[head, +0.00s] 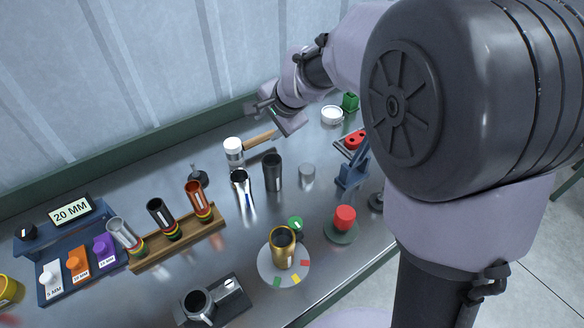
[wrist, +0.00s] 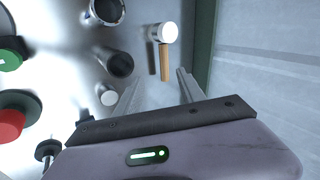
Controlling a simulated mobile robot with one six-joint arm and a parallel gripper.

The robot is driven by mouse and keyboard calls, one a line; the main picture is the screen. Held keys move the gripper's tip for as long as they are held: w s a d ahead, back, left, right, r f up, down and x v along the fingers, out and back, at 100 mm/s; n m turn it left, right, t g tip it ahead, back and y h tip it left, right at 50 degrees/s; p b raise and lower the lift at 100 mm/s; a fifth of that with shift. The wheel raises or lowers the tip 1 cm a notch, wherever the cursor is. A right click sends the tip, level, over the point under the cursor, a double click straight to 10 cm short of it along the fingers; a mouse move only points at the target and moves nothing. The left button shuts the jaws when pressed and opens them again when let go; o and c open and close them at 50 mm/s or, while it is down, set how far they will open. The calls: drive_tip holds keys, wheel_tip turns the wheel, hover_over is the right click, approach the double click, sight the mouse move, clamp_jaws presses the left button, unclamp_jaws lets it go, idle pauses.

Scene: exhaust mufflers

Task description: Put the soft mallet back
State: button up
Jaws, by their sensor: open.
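The soft mallet (head: 233,148) lies on the metal bench near the back wall, its white head to the left and its wooden handle pointing right. In the wrist view the mallet (wrist: 166,58) lies ahead of my gripper, with the handle end toward the space between the fingers. My gripper (head: 262,110) is open and empty, above and behind the handle in the head view. The wrist view shows its two fingers (wrist: 160,88) apart, one each side of the handle's line. I cannot tell the exact height gap. A holder for the mallet is not clearly identifiable.
Dark and chrome cylinders (head: 272,172) stand just in front of the mallet. A wooden rack (head: 180,240) holds several tubes at left. A blue stand (head: 352,172), a red part on a green disc (head: 341,237) and a round turntable (head: 264,268) occupy the right and front.

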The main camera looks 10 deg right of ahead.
drive_tip(key=s+d+r+n, duration=0.15)
drive_tip(key=s+r, duration=0.25)
drive_tip(key=s, duration=0.4)
drive_tip(key=s+r+n, duration=0.2)
drive_tip(key=s+r, duration=0.2)
drive_tip(key=s, duration=0.5)
drive_tip(key=s+d+f+n, duration=0.1)
drive_tip(key=s+n, duration=0.1)
drive_tip(key=s, duration=0.5)
drive_tip(key=s+f+n, duration=0.1)
drive_tip(key=s, duration=0.6)
drive_tip(key=shift+s+d+f+n+g+h, duration=0.25)
drive_tip(key=shift+s+d+n+g+h, duration=0.05)
drive_tip(key=shift+d+n, duration=0.05)
